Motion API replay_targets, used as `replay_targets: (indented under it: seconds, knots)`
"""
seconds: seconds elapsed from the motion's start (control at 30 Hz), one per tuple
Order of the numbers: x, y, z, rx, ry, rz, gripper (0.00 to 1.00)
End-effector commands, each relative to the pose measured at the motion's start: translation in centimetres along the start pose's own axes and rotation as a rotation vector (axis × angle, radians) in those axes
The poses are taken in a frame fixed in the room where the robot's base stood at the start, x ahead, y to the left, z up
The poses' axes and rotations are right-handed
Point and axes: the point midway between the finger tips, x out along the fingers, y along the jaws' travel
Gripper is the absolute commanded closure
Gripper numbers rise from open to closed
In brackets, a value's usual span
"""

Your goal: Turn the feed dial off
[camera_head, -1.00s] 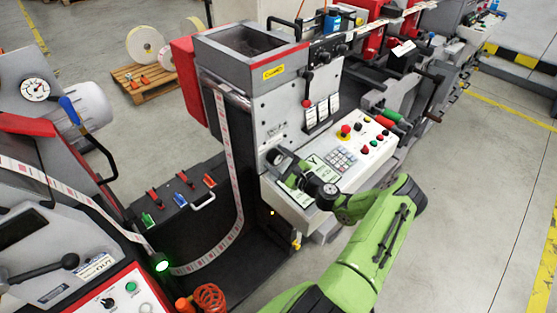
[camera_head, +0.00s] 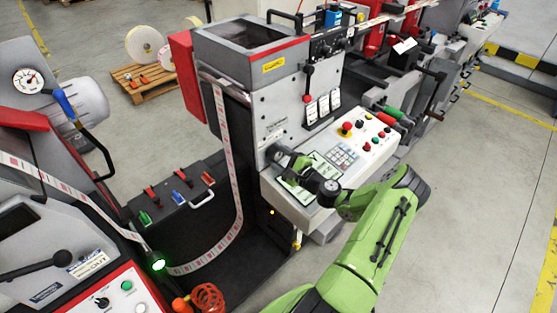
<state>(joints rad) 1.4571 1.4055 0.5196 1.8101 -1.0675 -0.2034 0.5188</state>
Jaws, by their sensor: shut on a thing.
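My green arm reaches in from the bottom right to the grey machine (camera_head: 273,107). My dark gripper (camera_head: 272,153) is at the lower part of its upright front face, just above the sloped control panel. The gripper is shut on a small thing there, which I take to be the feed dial. The fingers and wrist hide the dial, so its pointer and markings cannot be read.
The control panel (camera_head: 375,136) has a keypad (camera_head: 343,157), a red stop button (camera_head: 346,128) and several coloured buttons close to my wrist. A red-tipped lever (camera_head: 307,97) stands above. A label web (camera_head: 231,165) runs left of the gripper. Open floor lies right.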

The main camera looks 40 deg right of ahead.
Motion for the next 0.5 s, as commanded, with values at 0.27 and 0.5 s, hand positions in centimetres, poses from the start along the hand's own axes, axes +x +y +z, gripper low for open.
replay_targets:
  seconds: [0.27, 0.5]
  knots:
    - [0.03, 0.30, -0.11, -0.202, -0.002, 0.000, 0.76]
    - [0.02, 0.26, -0.07, -0.316, -0.002, 0.001, 0.76]
